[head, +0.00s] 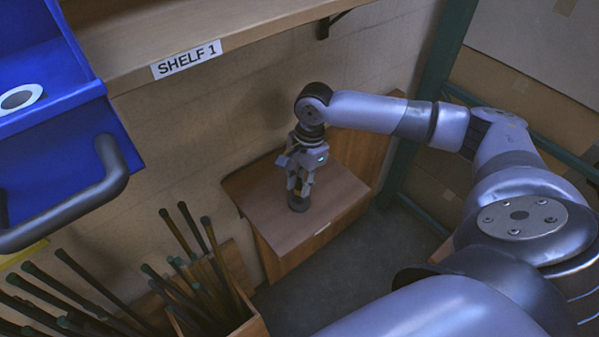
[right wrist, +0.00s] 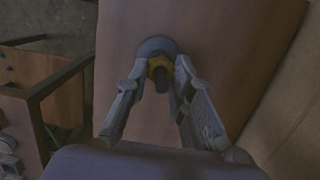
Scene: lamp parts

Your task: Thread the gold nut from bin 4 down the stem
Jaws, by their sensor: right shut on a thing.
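A lamp base with a dark round foot (head: 298,202) stands on the small wooden table in the head view. The foot (right wrist: 157,46) also shows beyond the fingertips in the right wrist view. A short dark stem (right wrist: 160,86) rises from it toward the wrist camera. The gold nut (right wrist: 157,66) appears to sit around the stem, low and close to the foot; whether it touches the foot I cannot tell. My right gripper (head: 300,188) points down over the base. Its fingers (right wrist: 160,72) are shut on the gold nut, one on each side. My left gripper is not in view.
The wooden table top (head: 335,195) is otherwise clear. A wooden shelf (head: 200,30) labelled SHELF 1 is on the wall above. A blue bin or cart (head: 50,75) with a grey handle is at left. Several dark rods (head: 180,265) stand in boxes at lower left.

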